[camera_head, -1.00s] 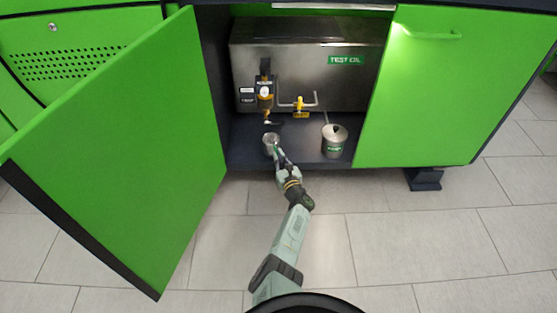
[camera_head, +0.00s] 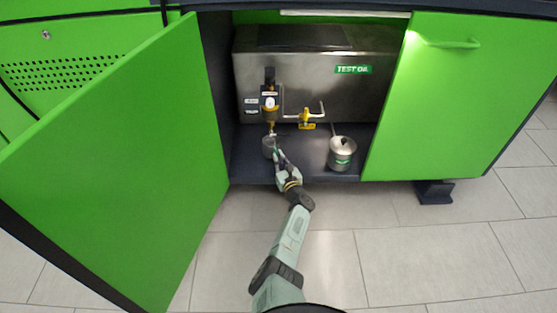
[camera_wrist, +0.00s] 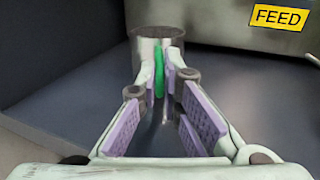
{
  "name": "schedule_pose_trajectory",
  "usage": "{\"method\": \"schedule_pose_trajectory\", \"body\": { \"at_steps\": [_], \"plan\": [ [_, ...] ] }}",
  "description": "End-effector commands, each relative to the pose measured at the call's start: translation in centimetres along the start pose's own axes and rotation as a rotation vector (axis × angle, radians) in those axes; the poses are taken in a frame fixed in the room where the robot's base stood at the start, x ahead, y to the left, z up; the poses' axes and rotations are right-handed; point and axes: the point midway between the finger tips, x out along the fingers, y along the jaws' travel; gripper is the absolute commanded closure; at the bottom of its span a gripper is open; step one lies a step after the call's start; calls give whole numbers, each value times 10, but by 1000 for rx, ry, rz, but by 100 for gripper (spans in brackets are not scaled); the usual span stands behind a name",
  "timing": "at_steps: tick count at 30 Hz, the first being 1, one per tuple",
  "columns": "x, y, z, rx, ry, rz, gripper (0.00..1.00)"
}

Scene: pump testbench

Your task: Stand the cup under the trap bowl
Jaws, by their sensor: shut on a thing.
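The cup (camera_head: 268,146) is a small grey metal cup inside the cabinet, near the left end of the cabinet floor. My gripper (camera_head: 279,157) reaches it from the front and is shut on it. In the wrist view the cup (camera_wrist: 150,38) stands upright between the fingertips of my gripper (camera_wrist: 161,65), with a green part between them. The trap bowl (camera_head: 270,115) is the amber bowl of the trap unit on the left of the tank front. The cup is below it in the head view. I cannot tell whether the cup touches the cabinet floor.
A steel test oil tank (camera_head: 310,80) fills the back. A yellow-handled valve (camera_head: 307,118) with a feed tag (camera_wrist: 282,17) sits right of the trap. The open green door (camera_head: 120,160) bounds the left.

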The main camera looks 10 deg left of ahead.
Motion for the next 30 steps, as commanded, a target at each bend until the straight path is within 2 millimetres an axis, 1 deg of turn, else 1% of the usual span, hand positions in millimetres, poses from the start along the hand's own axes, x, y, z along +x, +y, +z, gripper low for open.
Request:
{"method": "schedule_pose_trajectory", "body": {
  "at_steps": [6, 21, 22, 30],
  "plan": [
    [0, 0, 0, 0, -1, 0, 100],
    [0, 0, -7, 0, -1, 0, 100],
    [0, 0, -6, 0, -1, 0, 92],
    [0, 0, -6, 0, -1, 0, 74]
  ]
}}
